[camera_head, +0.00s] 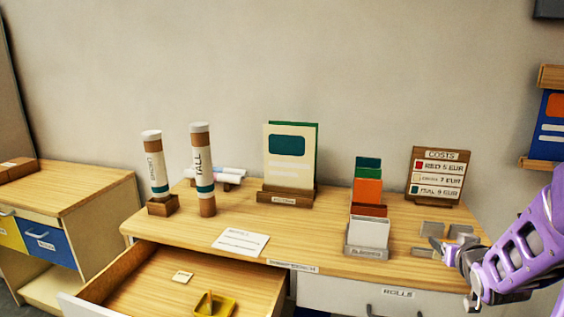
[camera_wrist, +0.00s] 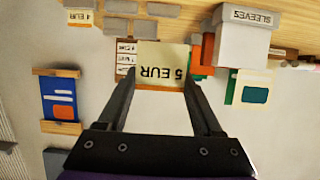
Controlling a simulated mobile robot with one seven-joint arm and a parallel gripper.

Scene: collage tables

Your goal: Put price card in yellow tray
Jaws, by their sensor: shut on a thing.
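A cream price card (camera_wrist: 162,62) reading "5 EUR", with an orange edge, is between my fingertips in the wrist view, upside down in that picture. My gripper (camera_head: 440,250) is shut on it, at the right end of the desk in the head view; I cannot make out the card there. A small yellow tray (camera_head: 229,308) is inside the open drawer at the bottom of the head view, partly cut off by the frame, with a brown upright piece in it. My gripper is well to the right of the tray.
The open drawer (camera_head: 135,272) also holds a small pale card (camera_head: 182,276). On the desk stand two tubes (camera_head: 203,170), a brochure holder (camera_head: 285,198), a sleeves box (camera_head: 367,235) and a costs board (camera_head: 438,175). Grey blocks (camera_head: 433,229) lie near my gripper.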

